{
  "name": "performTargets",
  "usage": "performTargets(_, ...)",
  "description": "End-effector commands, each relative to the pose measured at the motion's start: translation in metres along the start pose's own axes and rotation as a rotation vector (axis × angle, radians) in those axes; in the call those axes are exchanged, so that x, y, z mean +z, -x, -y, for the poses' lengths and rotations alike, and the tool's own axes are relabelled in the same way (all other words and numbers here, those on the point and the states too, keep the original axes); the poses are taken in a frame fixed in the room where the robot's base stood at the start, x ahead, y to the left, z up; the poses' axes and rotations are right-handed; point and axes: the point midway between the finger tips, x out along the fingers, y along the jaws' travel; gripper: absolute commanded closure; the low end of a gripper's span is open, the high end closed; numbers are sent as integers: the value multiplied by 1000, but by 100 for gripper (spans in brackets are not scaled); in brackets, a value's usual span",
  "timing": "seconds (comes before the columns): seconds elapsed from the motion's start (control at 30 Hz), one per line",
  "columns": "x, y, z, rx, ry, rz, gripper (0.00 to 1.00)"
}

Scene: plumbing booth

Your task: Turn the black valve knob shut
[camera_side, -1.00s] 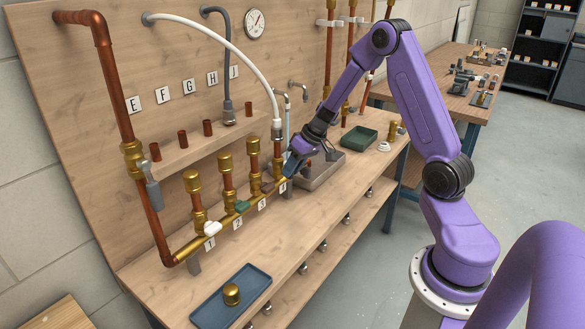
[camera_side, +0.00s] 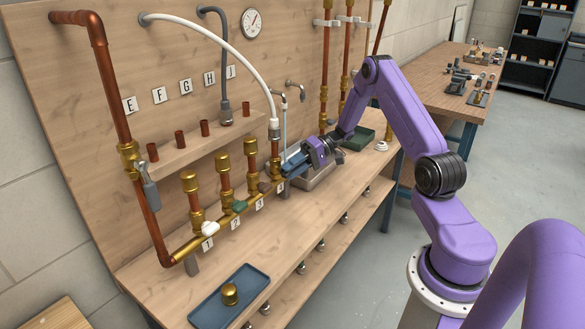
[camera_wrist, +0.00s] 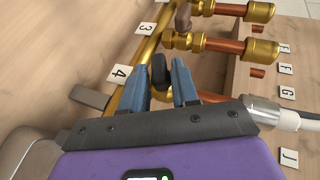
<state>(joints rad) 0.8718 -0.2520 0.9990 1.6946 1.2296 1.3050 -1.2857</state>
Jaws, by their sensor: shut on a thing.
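The black valve knob (camera_wrist: 158,70) is an elongated handle on the brass manifold beside label 4 (camera_wrist: 120,72). In the wrist view it stands between the two blue fingers of my gripper (camera_wrist: 160,88). My gripper is shut on it, and the fingers cover part of its sides. In the side view my gripper (camera_side: 290,165) reaches in from the right at the fourth valve, at the far end of the manifold (camera_side: 222,224). The fingers hide the black knob there.
A brown knob (camera_wrist: 183,17) is at the neighbouring valve 3. Green (camera_side: 239,206) and white (camera_side: 209,228) knobs are at valves 2 and 1. A white hose (camera_side: 215,33) arches down close to my gripper. A blue tray (camera_side: 207,309) lies on the front bench.

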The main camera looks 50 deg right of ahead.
Motion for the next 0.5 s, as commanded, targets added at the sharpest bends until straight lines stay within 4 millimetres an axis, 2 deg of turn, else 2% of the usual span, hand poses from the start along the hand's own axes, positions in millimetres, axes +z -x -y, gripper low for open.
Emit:
performTargets(0.2,1,0,-3,-100,-44,1,100)
performTargets(0.5,1,0,-3,-152,-65,2,100)
